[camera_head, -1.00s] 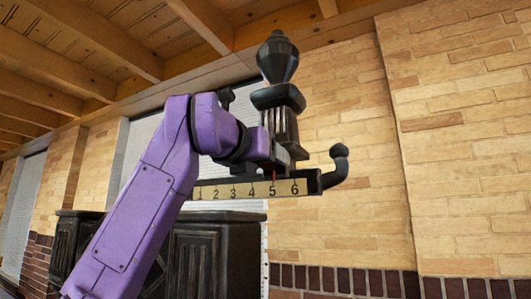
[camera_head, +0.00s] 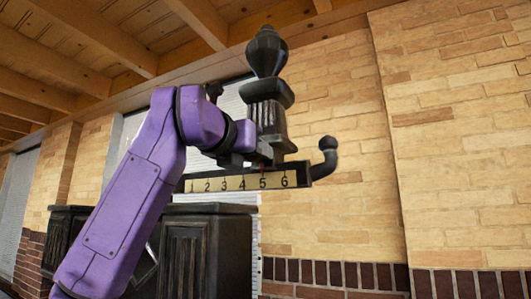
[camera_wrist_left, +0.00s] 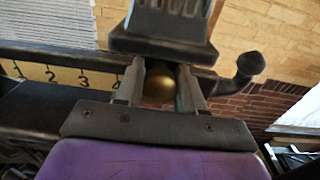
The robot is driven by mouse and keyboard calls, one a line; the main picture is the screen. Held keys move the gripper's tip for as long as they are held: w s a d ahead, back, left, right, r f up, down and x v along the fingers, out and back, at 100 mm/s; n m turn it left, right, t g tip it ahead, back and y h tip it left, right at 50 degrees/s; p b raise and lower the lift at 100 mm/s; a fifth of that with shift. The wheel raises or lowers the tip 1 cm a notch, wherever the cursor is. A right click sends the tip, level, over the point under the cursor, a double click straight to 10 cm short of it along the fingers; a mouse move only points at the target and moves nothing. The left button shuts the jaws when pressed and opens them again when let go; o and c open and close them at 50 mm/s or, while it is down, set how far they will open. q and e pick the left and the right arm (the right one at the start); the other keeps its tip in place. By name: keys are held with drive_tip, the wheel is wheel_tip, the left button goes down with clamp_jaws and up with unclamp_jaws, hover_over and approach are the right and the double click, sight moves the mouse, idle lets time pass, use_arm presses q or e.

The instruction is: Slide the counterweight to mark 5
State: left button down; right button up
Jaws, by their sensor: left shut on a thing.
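The counterweight (camera_head: 268,105) is a dark urn-shaped block on the dark beam of the press. It also shows at the top of the wrist view (camera_wrist_left: 165,30). The beam carries a pale scale (camera_head: 220,184) numbered 1 to 6. A small red pointer (camera_head: 263,168) under the counterweight stands at the 5 in the head view. My left gripper (camera_wrist_left: 160,88) is shut on a round brass knob (camera_wrist_left: 158,86) below the counterweight's body. In the wrist view the gripper and counterweight hide the higher marks. My right gripper is in neither view.
The beam ends in an upturned hook with a ball tip (camera_head: 328,145) to the right of the counterweight. A dark panelled cabinet-like body (camera_head: 215,250) stands below the beam. A brick wall (camera_head: 350,215) is behind, with clear room in front of it at right.

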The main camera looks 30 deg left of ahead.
use_arm(q)
drive_tip(key=c, duration=0.9)
unclamp_jaws()
drive_tip(key=shift+a+r, duration=0.15)
drive_tip(key=shift+a, duration=0.15)
drive_tip(key=shift+o, duration=0.8)
drive_tip(key=shift+s+a, duration=0.1)
drive_tip(key=shift+a, duration=0.2)
drive_tip(key=shift+d, duration=0.15)
drive_tip(key=shift+s+d, duration=0.15)
drive_tip(key=s+b, duration=0.4)
drive_tip(key=s, duration=0.6)
drive_tip(key=shift+s+a, duration=0.15)
drive_tip(key=shift+a, duration=0.05)
